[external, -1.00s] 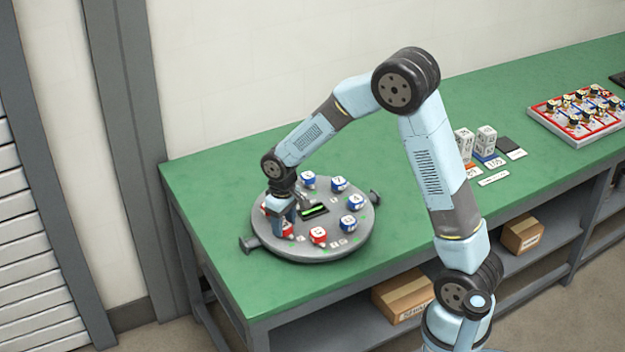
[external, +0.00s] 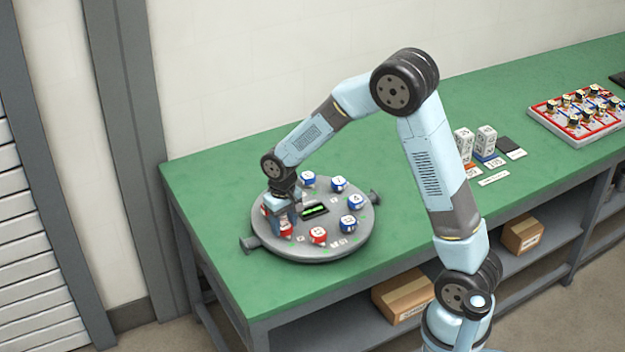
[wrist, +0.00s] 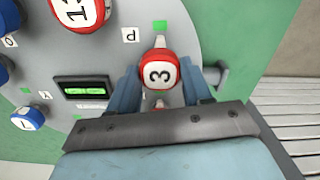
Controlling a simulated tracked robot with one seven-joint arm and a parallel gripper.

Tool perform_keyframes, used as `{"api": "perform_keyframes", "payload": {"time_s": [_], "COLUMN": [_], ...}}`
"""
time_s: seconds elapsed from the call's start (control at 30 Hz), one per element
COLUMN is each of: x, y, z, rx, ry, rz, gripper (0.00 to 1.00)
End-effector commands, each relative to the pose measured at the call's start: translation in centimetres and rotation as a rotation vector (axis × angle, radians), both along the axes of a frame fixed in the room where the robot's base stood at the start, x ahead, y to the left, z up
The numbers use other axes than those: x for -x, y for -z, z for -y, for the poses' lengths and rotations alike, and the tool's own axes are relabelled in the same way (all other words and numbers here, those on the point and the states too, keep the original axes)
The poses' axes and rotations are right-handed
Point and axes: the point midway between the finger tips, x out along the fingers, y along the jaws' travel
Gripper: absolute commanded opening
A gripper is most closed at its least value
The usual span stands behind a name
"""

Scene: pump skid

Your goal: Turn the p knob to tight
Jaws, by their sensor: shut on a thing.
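In the wrist view a red knob with a white top marked 3 (wrist: 158,75) sits on the grey round plate, beside a white label reading p (wrist: 130,35). A green mark (wrist: 160,27) lies on the plate beyond the knob. My gripper (wrist: 159,68) has one blue finger on each side of the knob and is shut on it. In the external view my gripper (external: 283,210) is down at the left part of the round plate (external: 345,243) and hides part of the red knobs there. The knob's turn position is hard to read.
Several other red and blue numbered knobs stand around the plate, including a red one (external: 318,236) and a blue one (external: 348,223). A display with green bars (external: 314,210) is at the middle. The green bench (external: 215,190) is clear around the plate.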

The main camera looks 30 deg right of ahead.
Motion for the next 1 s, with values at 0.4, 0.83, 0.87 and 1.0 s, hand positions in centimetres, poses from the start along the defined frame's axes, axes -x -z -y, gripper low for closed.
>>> {"api": "perform_keyframes", "payload": {"time_s": [0.4, 0.83, 0.87, 1.0], "x": [-0.1, -0.1, -0.1, -0.2], "y": [0.0, -3.4, -4.0, -6.8], "z": [0.0, 0.0, 0.0, -0.1], "rx": [-0.001, -0.003, -0.003, -0.003], "ry": [0.0, 0.0, 0.0, 0.0], "rz": [0.002, 0.005, 0.006, 0.006], "gripper": [0.74, 0.74, 0.74, 0.74]}}
